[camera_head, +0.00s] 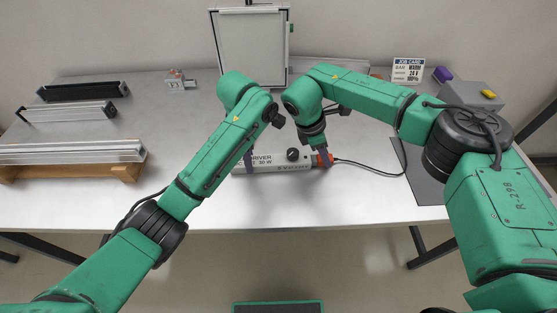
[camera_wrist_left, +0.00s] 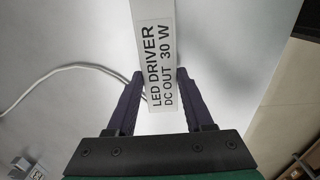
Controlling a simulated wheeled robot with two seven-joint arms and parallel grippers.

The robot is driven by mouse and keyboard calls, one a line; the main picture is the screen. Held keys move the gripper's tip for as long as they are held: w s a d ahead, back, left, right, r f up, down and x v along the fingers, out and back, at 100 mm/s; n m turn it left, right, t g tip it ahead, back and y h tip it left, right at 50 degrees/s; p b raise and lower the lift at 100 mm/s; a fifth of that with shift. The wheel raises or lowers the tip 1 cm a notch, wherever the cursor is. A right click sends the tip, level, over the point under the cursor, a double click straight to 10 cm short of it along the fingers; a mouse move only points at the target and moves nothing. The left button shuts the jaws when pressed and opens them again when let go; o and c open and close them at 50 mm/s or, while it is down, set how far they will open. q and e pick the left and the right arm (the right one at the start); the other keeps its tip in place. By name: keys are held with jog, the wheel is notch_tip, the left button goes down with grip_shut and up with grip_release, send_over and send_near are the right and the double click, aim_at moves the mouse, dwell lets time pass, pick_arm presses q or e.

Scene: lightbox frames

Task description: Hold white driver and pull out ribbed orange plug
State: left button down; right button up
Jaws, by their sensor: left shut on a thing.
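The white driver (camera_head: 270,168) lies on the table below my two hands, lettered "DRIVER", with a dark round knob on top. My left gripper (camera_head: 248,158) is shut on the driver near its left part. In the left wrist view the purple fingers of that gripper (camera_wrist_left: 159,82) press both sides of the white driver (camera_wrist_left: 155,20), which is labelled "LED DRIVER". The orange plug (camera_head: 327,160) sits at the driver's right end, with a black cable leaving it. My right gripper (camera_head: 322,152) is at the plug, its fingers partly hiding it; whether they are closed is unclear.
The black cable (camera_head: 375,168) runs right toward a dark mat (camera_head: 424,172). A framed white panel (camera_head: 250,50) stands behind. Bar-shaped fixtures (camera_head: 75,152) lie at the left.

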grip_shut()
jog(key=shift+w+d, duration=0.1)
jog(key=shift+d, duration=2.25)
jog(key=shift+r, duration=0.1)
jog(key=shift+r, duration=1.95)
pick_arm(q)
jog(key=shift+c, duration=1)
grip_release()
